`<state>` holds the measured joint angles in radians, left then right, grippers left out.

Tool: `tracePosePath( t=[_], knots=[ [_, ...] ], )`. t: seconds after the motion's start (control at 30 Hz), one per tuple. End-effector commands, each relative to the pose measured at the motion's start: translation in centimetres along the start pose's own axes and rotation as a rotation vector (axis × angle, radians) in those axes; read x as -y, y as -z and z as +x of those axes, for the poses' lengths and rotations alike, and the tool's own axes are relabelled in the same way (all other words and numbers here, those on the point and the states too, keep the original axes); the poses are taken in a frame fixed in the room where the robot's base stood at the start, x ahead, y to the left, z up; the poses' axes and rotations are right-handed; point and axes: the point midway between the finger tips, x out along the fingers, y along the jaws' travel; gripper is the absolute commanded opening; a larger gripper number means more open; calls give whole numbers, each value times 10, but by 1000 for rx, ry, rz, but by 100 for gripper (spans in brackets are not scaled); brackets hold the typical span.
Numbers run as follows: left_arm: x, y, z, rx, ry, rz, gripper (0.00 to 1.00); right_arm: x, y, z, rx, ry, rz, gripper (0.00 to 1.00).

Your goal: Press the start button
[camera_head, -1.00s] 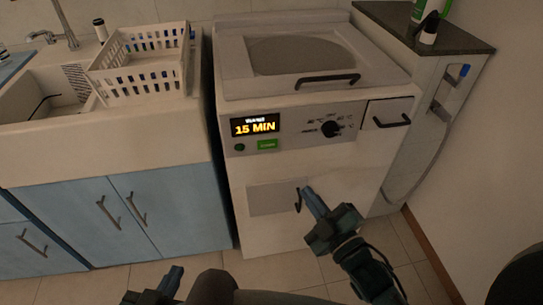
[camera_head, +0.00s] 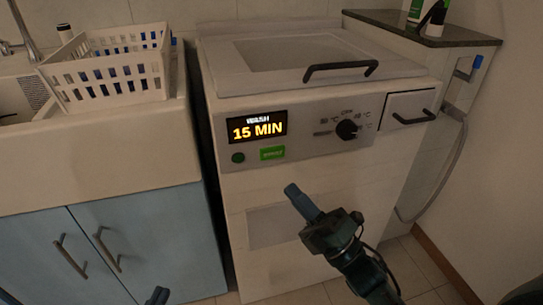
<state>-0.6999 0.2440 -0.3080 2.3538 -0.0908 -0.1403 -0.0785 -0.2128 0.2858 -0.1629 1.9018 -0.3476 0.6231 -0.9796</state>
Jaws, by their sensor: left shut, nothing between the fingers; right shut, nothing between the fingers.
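The white washing machine (camera_head: 325,195) stands in front of me. Its display (camera_head: 257,127) reads 15 MIN in yellow. Below the display are a lit green rectangular label or button (camera_head: 272,153) and a small round dark green button (camera_head: 238,157) to its left. The label's text is too small to read surely, so I cannot tell which one is start. My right gripper (camera_head: 292,190) is shut and empty, its fingertips pointing up below the green rectangle, apart from it in the picture. My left gripper (camera_head: 157,296) is shut and only its tip shows at the bottom edge.
A black knob (camera_head: 346,129) and a drawer with a black handle (camera_head: 409,113) are to the right on the panel. A lid handle (camera_head: 340,68) juts out above. A white basket (camera_head: 106,66) and blue cabinet (camera_head: 125,245) are at left. A grey hose (camera_head: 446,160) hangs at right.

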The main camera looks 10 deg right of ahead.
Motion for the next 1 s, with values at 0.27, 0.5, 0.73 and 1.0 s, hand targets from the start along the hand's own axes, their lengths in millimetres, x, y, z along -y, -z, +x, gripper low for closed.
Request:
tracePosePath(
  t=[0.27,0.5,0.73,1.0],
  knots=[
    [-1,-1,0,-11,0,4,0,5,-4,4,0,0,3,0],
    [-4,-2,2,-76,-5,26,0,21,-19,26,0,-2,1,0],
    [-8,0,2,-152,-13,49,0,37,-35,47,1,0,3,0],
    [-11,2,2,-198,-21,63,0,45,-44,60,2,1,4,0]
  ],
)
